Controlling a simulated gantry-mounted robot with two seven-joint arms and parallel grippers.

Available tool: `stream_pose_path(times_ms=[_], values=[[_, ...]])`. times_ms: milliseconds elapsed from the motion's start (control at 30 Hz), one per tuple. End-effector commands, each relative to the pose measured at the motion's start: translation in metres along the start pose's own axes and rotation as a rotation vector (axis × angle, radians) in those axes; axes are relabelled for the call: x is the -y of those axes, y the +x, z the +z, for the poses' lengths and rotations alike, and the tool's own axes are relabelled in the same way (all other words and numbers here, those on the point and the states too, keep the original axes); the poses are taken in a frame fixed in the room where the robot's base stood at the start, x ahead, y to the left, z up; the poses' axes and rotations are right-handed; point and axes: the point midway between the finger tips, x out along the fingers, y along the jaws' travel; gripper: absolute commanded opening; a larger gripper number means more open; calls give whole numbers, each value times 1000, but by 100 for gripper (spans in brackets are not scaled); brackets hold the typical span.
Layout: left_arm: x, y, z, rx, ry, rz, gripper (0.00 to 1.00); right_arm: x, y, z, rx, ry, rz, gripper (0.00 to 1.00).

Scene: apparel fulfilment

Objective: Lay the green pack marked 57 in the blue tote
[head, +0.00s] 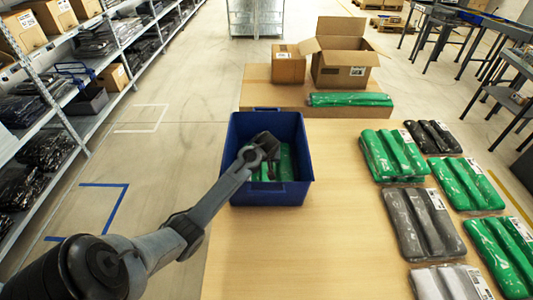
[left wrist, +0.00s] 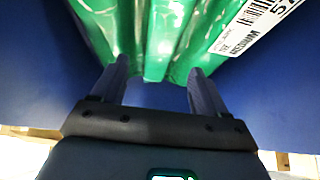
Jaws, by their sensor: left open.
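The blue tote (head: 268,195) stands at the left edge of the wooden table. A green plastic-wrapped pack (head: 287,165) lies inside it, partly hidden by my arm. My left gripper (head: 268,158) is inside the tote, above the pack. In the left wrist view, my left gripper (left wrist: 158,68) is open, its fingertips spread at the near edge of the green pack (left wrist: 155,35). The pack's white label reads MEDIUM, with large digits that look like 57, cut off by the frame edge. Blue tote walls (left wrist: 40,85) surround it. My right gripper is not in view.
Several green, grey and black packs (head: 392,155) lie in rows at the table's right. Another green pack (head: 350,99) lies on the rear table before an open carton (head: 345,70) and a closed box (head: 288,68). The table's middle is clear.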

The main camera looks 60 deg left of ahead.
Motion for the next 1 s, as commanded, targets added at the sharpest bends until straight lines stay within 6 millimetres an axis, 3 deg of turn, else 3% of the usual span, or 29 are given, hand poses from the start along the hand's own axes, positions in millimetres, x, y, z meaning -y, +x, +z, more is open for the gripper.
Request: stream_pose_path(times_ms=[200, 400, 1000], values=[[0, -39, -1, 0, -1, 1, 74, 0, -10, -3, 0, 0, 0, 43], [0, -58, 0, 0, -1, 1, 74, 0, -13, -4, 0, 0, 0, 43], [0, -64, -1, 1, -1, 0, 74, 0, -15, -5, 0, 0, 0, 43]])
